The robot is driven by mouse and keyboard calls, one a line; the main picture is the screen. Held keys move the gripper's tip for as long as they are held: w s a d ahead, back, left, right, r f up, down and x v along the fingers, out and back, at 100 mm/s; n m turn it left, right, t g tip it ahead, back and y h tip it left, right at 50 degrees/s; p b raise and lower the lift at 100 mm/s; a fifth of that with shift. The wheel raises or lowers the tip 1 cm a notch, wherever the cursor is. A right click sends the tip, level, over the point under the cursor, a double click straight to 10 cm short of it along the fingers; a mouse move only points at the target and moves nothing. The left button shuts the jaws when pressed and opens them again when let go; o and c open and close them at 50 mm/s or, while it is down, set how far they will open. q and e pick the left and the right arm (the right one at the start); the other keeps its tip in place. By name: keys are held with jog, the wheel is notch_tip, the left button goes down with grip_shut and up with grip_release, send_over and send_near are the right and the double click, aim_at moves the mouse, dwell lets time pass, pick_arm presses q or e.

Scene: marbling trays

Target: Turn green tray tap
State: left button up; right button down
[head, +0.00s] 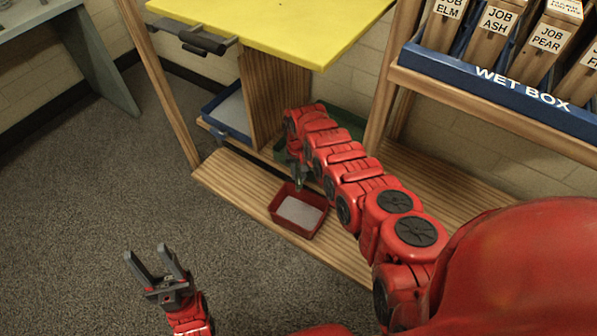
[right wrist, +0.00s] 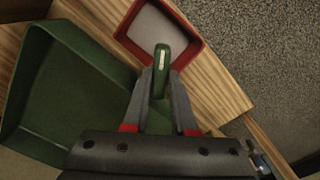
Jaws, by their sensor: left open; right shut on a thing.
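The green tray (right wrist: 75,95) fills the left of the right wrist view. In the head view it shows only in part (head: 349,122) behind my right arm. The green tap handle (right wrist: 162,60) is between the fingers of my right gripper (right wrist: 160,78), which is shut on it. The handle's upper end sticks out past the fingertips, over the edge of the red tray (right wrist: 192,22). In the head view my right gripper (head: 298,180) is small and mostly hidden by its own arm. My left gripper (head: 147,252) is open and empty over the carpet.
The red tray (head: 273,210), with a pale sheet in it, stands on the low wooden shelf (head: 235,180). A blue tray (head: 212,105) is left of a wooden divider (head: 275,95). A yellow board (head: 270,25) is above. A blue wet box (head: 480,80) holds labelled blocks at right.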

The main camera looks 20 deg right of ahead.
jog(key=n, duration=0.4)
jog(key=shift+n, duration=0.3)
jog(key=n, duration=0.5)
jog(key=shift+n, duration=0.4)
jog(key=c, duration=0.7)
grip_release()
jog(key=shift+r, duration=0.15)
